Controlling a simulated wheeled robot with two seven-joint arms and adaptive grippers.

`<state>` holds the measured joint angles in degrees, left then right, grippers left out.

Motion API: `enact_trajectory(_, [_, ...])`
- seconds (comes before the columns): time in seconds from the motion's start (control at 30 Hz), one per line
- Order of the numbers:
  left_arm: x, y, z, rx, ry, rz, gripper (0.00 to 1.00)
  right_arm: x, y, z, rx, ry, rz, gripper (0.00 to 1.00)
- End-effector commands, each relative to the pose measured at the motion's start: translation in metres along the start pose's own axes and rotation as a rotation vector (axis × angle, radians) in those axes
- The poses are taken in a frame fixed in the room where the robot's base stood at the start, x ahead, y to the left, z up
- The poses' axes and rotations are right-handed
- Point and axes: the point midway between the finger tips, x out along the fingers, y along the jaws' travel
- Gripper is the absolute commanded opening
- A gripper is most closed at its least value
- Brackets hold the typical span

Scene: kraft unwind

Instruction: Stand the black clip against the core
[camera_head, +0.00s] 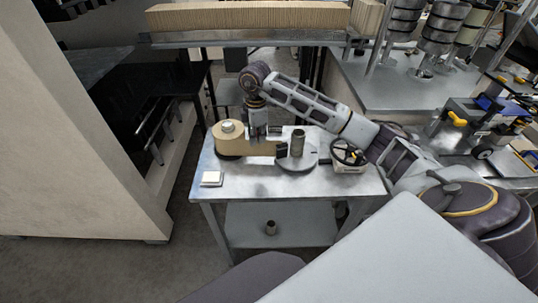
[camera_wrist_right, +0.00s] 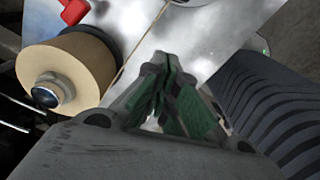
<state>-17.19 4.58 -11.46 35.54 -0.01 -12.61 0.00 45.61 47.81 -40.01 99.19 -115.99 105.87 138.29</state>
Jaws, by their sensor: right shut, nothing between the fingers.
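A grey-green upright core (camera_head: 298,143) stands on a round grey plate (camera_head: 301,163) on the metal table. A small dark block, which looks like the black clip (camera_head: 282,150), is upright at the core's left side, at the end of the tan kraft strip (camera_head: 262,148). Whether it touches the core I cannot tell. The strip runs from the kraft roll (camera_head: 228,140). My right gripper (camera_head: 257,134) points down between the roll and the core, shut and empty. In the right wrist view its fingers (camera_wrist_right: 165,82) are together, beside the roll (camera_wrist_right: 80,70). My left gripper is not in view.
A black handwheel (camera_head: 348,152) on a pale base stands right of the plate. A small white block (camera_head: 212,179) lies at the table's front left. A red part (camera_wrist_right: 73,11) shows in the wrist view. A small cup (camera_head: 270,227) is on the lower shelf.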

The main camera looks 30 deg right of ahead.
Motion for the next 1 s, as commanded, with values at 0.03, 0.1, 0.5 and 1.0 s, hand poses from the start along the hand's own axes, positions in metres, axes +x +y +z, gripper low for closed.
enact_trajectory(0.03, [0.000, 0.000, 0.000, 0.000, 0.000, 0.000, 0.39, -0.001, 0.001, 0.003, 0.010, -0.012, -0.001, 0.00])
enact_trajectory(0.1, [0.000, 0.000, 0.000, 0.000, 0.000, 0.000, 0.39, -0.001, 0.001, 0.006, 0.017, -0.020, -0.001, 0.00])
enact_trajectory(0.5, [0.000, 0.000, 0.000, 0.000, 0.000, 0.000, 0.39, 0.001, 0.001, 0.005, 0.015, -0.018, -0.001, 0.00])
enact_trajectory(1.0, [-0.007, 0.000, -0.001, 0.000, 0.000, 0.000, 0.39, 0.047, 0.000, 0.006, 0.015, -0.018, -0.004, 0.00])
